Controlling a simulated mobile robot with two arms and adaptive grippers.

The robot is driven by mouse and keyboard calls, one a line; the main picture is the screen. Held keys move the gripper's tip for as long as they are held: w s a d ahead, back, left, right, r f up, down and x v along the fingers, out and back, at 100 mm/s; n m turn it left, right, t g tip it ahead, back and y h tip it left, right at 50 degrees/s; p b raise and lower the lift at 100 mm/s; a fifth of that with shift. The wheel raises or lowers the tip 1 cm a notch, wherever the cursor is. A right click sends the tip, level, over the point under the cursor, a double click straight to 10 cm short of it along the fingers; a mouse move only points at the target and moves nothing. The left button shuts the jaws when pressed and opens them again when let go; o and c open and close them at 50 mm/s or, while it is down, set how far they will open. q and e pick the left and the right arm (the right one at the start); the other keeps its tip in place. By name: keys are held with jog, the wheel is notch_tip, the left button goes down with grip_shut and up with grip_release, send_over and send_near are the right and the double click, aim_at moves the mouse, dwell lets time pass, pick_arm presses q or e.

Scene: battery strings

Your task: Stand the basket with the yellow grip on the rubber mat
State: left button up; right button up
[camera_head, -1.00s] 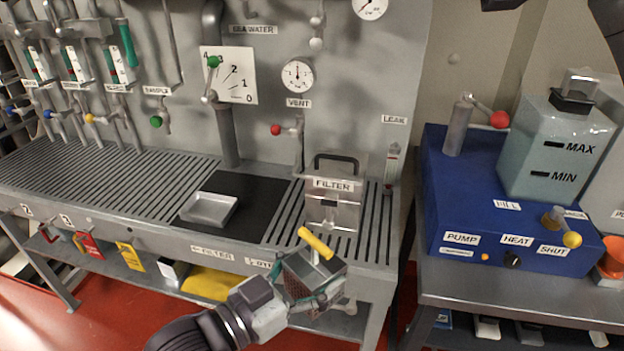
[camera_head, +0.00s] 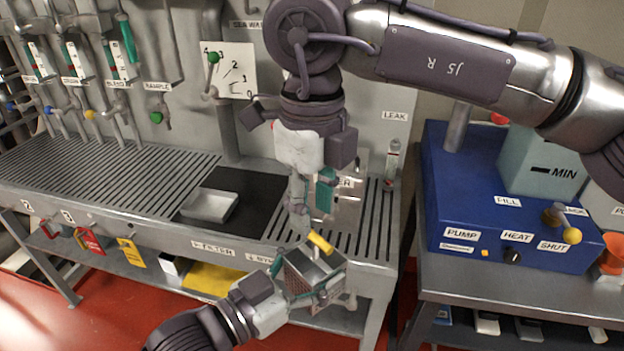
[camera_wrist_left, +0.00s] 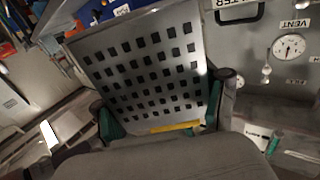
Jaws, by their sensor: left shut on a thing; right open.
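The basket (camera_head: 308,274) is a grey metal box with perforated walls and a yellow grip (camera_head: 320,244). My left gripper (camera_head: 318,293) is shut on it and holds it in front of the bench's front edge. In the left wrist view the perforated basket (camera_wrist_left: 150,68) fills the space between the fingers, with the yellow grip (camera_wrist_left: 175,127) at its lower edge. My right gripper (camera_head: 312,198) is open and empty, pointing down just above the yellow grip, apart from it. The black rubber mat (camera_head: 262,200) lies on the bench, left of my right gripper.
A shallow metal tray (camera_head: 210,206) sits on the mat's left part. The filter box (camera_head: 347,212) stands behind my right gripper, which partly hides it. Slotted bench top (camera_head: 110,185) lies to the left. A blue pump unit (camera_head: 470,190) stands at the right.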

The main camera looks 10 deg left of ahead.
aim_at(312, 235)
notch_tip(312, 235, down, 8)
jog(key=shift+r, duration=0.1)
dwell(0.4)
pick_arm(q)
jog(key=shift+r, duration=0.1)
pick_arm(e)
grip_shut()
pick_arm(q)
jog(key=o, duration=1.3)
jog(key=shift+o, duration=0.2)
